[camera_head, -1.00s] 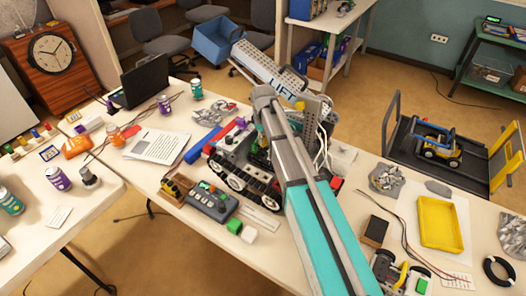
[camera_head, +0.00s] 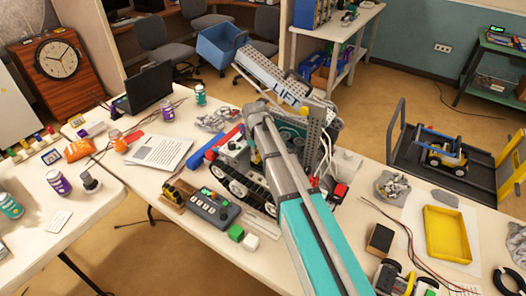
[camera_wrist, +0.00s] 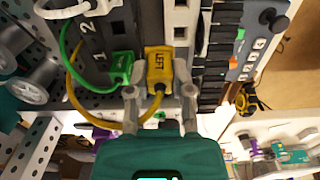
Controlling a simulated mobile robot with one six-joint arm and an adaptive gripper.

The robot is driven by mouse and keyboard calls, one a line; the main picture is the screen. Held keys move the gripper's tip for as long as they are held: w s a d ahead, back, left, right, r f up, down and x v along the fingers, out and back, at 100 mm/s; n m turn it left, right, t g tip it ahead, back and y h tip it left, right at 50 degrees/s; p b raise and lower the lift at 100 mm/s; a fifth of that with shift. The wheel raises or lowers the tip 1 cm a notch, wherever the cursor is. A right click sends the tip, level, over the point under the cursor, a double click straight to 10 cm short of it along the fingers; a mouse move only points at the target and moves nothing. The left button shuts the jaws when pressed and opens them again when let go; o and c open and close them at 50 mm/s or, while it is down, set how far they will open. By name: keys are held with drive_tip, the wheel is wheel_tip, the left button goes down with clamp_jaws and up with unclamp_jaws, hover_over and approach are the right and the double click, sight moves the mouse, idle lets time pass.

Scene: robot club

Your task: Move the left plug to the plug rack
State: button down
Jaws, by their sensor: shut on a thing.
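A yellow plug marked LEFT (camera_wrist: 162,68) is between my gripper's (camera_wrist: 159,95) two fingers in the wrist view. My gripper is shut on it. A yellow cable loops from the plug's lower end to the left. The plug's upper end meets a dark panel (camera_wrist: 97,35) numbered 1 and 2; I cannot tell if it is seated there. A green plug (camera_wrist: 121,66) with a green cable sits close on its left. In the head view my arm hides the plug. A small wooden rack with yellow and black parts (camera_head: 177,192), possibly the plug rack, stands at the table's front edge.
The tracked LIFT robot (camera_head: 282,90) stands around my gripper, with a perforated grey plate (camera_wrist: 36,148) close on the left in the wrist view. A grey control box (camera_head: 213,208) and green and white blocks lie in front. A yellow tray (camera_head: 428,240) is at right.

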drive_tip(key=shift+s+a+f+b, duration=0.4)
drive_tip(key=shift+s+a+f, duration=0.4)
drive_tip(key=shift+s+a, duration=0.15)
drive_tip(key=shift+f, duration=0.15)
drive_tip(key=shift+f+b, duration=0.9)
drive_tip(key=shift+b, duration=0.2)
drive_tip(key=shift+f+b, duration=1.05)
idle(2.2)
drive_tip(key=shift+c, duration=2.2)
unclamp_jaws()
drive_tip(key=shift+r, duration=0.15)
wheel_tip(320, 180, up, 7)
drive_tip(key=p, duration=0.7)
